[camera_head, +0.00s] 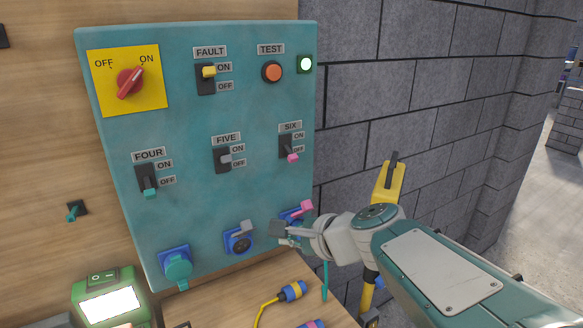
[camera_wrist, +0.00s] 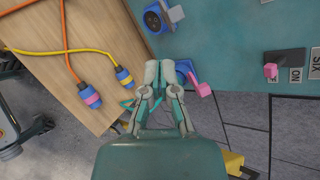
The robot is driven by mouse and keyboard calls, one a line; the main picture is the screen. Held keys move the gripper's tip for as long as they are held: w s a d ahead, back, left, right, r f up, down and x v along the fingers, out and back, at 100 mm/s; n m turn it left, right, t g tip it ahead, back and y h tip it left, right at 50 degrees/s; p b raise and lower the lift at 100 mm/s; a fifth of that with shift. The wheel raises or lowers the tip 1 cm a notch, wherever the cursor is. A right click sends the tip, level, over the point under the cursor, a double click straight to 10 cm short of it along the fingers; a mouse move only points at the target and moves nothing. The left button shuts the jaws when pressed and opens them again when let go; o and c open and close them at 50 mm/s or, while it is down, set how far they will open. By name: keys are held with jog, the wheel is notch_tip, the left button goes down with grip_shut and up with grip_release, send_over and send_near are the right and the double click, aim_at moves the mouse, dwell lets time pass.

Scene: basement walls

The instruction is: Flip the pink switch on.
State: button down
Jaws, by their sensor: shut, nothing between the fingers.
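The pink switch (camera_head: 291,157) is on the teal panel (camera_head: 190,120), under the SIX label. Its pink lever points down, beside the OFF label. In the wrist view the pink lever (camera_wrist: 270,71) sits at the left end of its black body, to the right of my gripper. My gripper (camera_head: 283,232) is below the switch, near the panel's lower right corner, and apart from the switch. In the wrist view the fingers of my gripper (camera_wrist: 160,70) are together and empty, beside the blue socket with a pink lid (camera_wrist: 203,89).
Other switches, FOUR (camera_head: 149,181), FIVE (camera_head: 224,158) and FAULT (camera_head: 207,76), share the panel. Blue sockets line its bottom. Cables with blue plugs (camera_head: 292,291) lie on the wooden table below. A grey block wall (camera_head: 400,100) and a yellow object (camera_head: 387,182) are to the right.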

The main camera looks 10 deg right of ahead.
jog(key=w+d+r+m+t, duration=0.2)
jog(key=w+d+m+t, duration=0.1)
jog(key=w+m, duration=0.35)
jog(key=m+t+h, duration=0.2)
jog(key=m, duration=0.6)
send_near(285, 176)
jog(key=v, duration=0.3)
jog(key=shift+r, duration=0.15)
jog(key=x, duration=1)
jog(key=shift+s+d+r, duration=0.1)
jog(key=shift+s+r, duration=0.15)
jog(key=shift+r, duration=0.25)
jog(key=shift+s+d+r, duration=0.1)
jog(key=shift+s+r, duration=0.1)
jog(key=shift+r, duration=0.3)
jog(key=shift+s+d+r, duration=0.15)
jog(key=shift+s+r, duration=0.2)
jog(key=shift+r, duration=0.4)
